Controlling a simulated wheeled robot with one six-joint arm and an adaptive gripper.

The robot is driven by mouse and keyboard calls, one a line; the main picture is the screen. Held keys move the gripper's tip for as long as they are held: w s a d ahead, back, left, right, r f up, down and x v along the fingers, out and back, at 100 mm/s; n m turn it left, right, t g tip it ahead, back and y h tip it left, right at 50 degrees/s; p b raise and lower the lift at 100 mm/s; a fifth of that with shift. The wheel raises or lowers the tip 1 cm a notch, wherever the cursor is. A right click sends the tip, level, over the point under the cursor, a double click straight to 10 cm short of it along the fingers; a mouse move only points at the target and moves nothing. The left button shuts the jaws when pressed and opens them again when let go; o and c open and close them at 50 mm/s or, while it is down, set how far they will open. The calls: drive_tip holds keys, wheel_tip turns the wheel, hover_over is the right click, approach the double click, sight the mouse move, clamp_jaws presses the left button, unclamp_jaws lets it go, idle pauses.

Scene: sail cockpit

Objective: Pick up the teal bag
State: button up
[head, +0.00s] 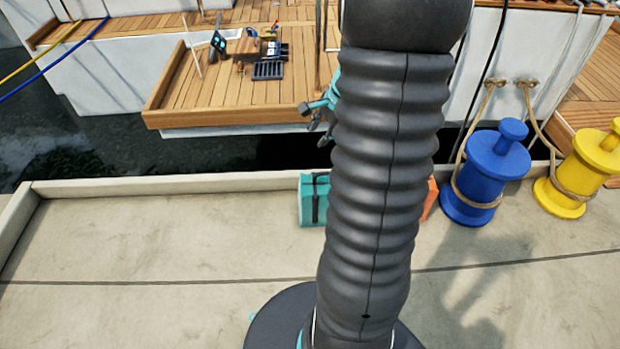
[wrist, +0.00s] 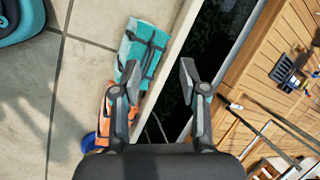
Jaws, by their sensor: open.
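The teal bag (head: 313,200) stands on the quay by the low edge wall in the head view, partly hidden behind my arm. In the wrist view the teal bag (wrist: 146,57) has dark straps and lies beyond my fingertips, a little left of centre. In the head view only a bit of my gripper (head: 325,108) shows left of the arm, above the water side of the wall.
An orange bag (wrist: 118,111) sits right beside the teal bag. A blue bollard (head: 490,170) and a yellow bollard (head: 585,175) with ropes stand to the right. The low wall (head: 170,182) borders dark water and a boat with a wooden deck (head: 200,100). The quay at left is clear.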

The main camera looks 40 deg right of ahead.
drive_tip(key=s+d+f+m+b, duration=0.1)
drive_tip(key=d+f+m, duration=0.4)
drive_tip(key=d+f, duration=0.55)
drive_tip(key=shift+s+a+b+x, duration=0.1)
drive_tip(key=shift+b+x, duration=0.45)
drive_tip(key=shift+x, duration=1.9)
drive_tip(key=shift+s+a+b+x, duration=0.15)
drive_tip(key=shift+b+x, duration=0.45)
drive_tip(key=shift+x, duration=1.85)
drive_tip(key=shift+a+b+x, duration=0.1)
drive_tip(key=shift+b+x, duration=0.45)
drive_tip(key=shift+x, duration=1.9)
clamp_jaws()
drive_tip(key=shift+r, duration=0.1)
